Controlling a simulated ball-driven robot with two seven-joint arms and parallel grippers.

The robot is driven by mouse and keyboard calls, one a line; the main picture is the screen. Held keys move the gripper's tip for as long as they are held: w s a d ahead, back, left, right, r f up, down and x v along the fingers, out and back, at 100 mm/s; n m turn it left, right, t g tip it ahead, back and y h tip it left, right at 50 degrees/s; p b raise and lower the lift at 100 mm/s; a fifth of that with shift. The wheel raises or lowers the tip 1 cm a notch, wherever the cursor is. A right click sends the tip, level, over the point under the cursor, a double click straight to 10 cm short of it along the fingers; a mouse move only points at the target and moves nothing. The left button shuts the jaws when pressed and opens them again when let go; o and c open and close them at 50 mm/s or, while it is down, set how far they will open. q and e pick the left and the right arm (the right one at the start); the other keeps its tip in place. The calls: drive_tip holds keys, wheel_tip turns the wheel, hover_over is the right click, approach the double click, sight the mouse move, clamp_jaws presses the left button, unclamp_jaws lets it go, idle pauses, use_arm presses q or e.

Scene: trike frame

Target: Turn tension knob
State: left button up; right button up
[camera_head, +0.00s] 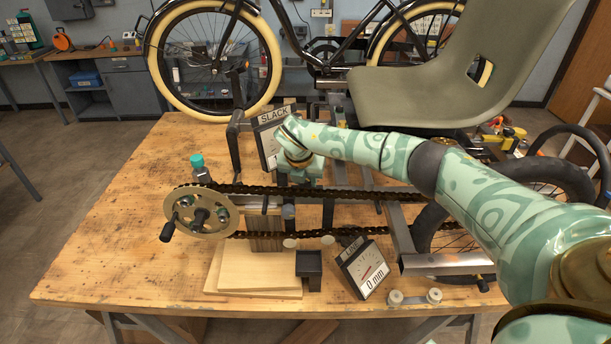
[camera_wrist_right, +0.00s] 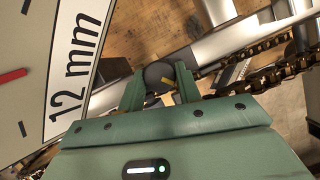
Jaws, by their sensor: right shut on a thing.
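The tension knob (camera_wrist_right: 157,74) is a dark round knob with a yellow mark, seen in the right wrist view. My right gripper (camera_wrist_right: 160,90) is shut on it, with one green finger on each side. In the head view my right gripper (camera_head: 302,174) hides the knob from sight. The chain (camera_head: 330,192) runs past just below the gripper, from the chainring (camera_head: 200,213) to the right. The SLACK gauge (camera_head: 268,148) stands behind my gripper, partly covered by it. In the wrist view this gauge (camera_wrist_right: 45,75) reads 12 mm. My left gripper is not in view.
A second gauge (camera_head: 364,269) reading 0 mm stands at the table's front. A grey seat (camera_head: 450,70) rises behind my arm. The table's left side is clear.

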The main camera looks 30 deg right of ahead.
drive_tip(key=m+g, duration=0.1)
drive_tip(key=m, duration=0.2)
drive_tip(key=m+g+h, duration=0.1)
drive_tip(key=m, duration=0.2)
drive_tip(key=shift+w+r+b, duration=0.1)
drive_tip(key=shift+w+b, duration=0.1)
drive_tip(key=shift+b, duration=0.1)
drive_tip(key=shift+m, duration=0.4)
drive_tip(key=o, duration=0.7)
drive_tip(key=shift+a, duration=0.1)
drive_tip(key=v, duration=1.6)
drive_tip(key=shift+w+p, duration=0.2)
drive_tip(key=shift+p, duration=0.25)
drive_tip(key=shift+r, duration=0.1)
